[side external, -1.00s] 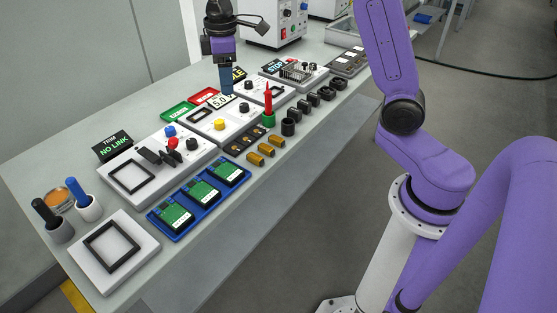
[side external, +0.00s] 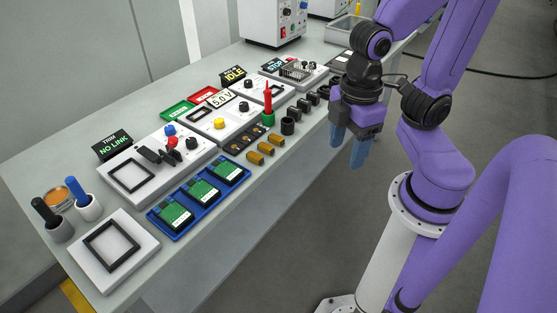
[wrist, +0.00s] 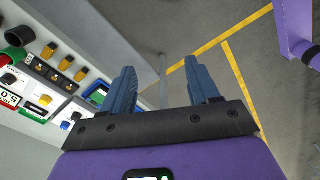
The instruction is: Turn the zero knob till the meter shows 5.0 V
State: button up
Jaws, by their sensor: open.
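The meter (side external: 221,102) in the side external view reads 5.0 V. It stands at the back of a white panel (side external: 205,134) with a yellow knob (side external: 219,123) and a black knob (side external: 244,107). I cannot tell which knob is the zero knob. The meter also shows in part at the left edge of the wrist view (wrist: 9,98), along with the yellow knob (wrist: 46,100). My gripper (side external: 347,152) is open and empty, its blue fingers pointing down. It is off the bench's front edge, well apart from the panel. Both fingers (wrist: 163,88) show in the wrist view, with floor between them.
A blue tray (side external: 183,230) with green boards lies in front of the panels. A red tool in a green holder (side external: 268,117), orange parts (side external: 254,158) and black rings line the front. Signs read IDLE (side external: 232,76) and NO LINK (side external: 113,144).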

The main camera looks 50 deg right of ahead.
jog(key=shift+s+d+f, duration=0.25)
jog(key=shift+s+d, duration=0.1)
jog(key=shift+s, duration=0.25)
